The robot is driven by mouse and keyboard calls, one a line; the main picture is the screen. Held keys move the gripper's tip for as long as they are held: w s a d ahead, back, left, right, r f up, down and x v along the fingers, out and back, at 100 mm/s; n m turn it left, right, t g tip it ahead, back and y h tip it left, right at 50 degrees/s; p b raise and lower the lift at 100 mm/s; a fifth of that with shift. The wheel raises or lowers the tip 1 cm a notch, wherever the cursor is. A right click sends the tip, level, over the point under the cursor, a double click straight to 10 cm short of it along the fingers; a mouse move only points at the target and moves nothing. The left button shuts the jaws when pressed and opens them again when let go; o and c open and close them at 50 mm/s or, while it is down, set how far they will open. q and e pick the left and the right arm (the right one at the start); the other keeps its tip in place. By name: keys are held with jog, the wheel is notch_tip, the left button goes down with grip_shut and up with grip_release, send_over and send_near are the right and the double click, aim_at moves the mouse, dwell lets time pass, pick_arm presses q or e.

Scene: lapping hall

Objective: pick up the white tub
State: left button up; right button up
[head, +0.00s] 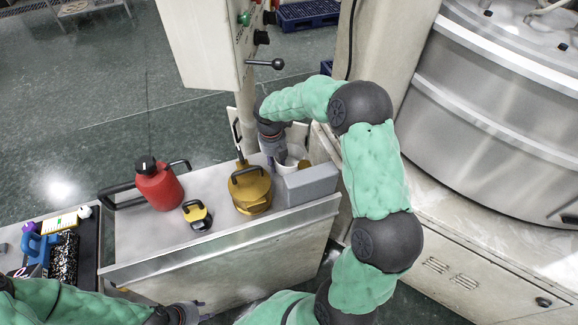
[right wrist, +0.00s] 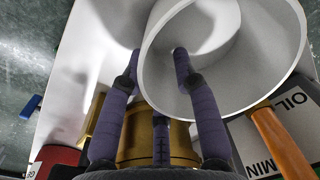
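The white tub (head: 292,160) stands on the steel cart top at its back right, partly hidden by my right gripper. My right gripper (head: 280,158) points down at its left side. In the right wrist view, the tub (right wrist: 272,75) shows its round rim and hollow inside. The right gripper's fingers (right wrist: 158,58) stand apart at the near left rim. One fingertip shows over the tub's inside, the other just outside the rim; whether either touches the wall I cannot tell. My left gripper (head: 190,312) is at the bottom edge, mostly cut off; its fingers are unclear.
A brass pot (head: 249,190) and a grey block (head: 311,184) stand close to the tub. A red can (head: 158,187) and a small yellow-black object (head: 197,214) are further left. A machine cabinet (head: 200,40) rises behind the cart top (head: 140,235). The front left top is clear.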

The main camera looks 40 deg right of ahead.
jog(key=shift+f, duration=0.45)
grip_shut()
jog(key=shift+r, duration=0.1)
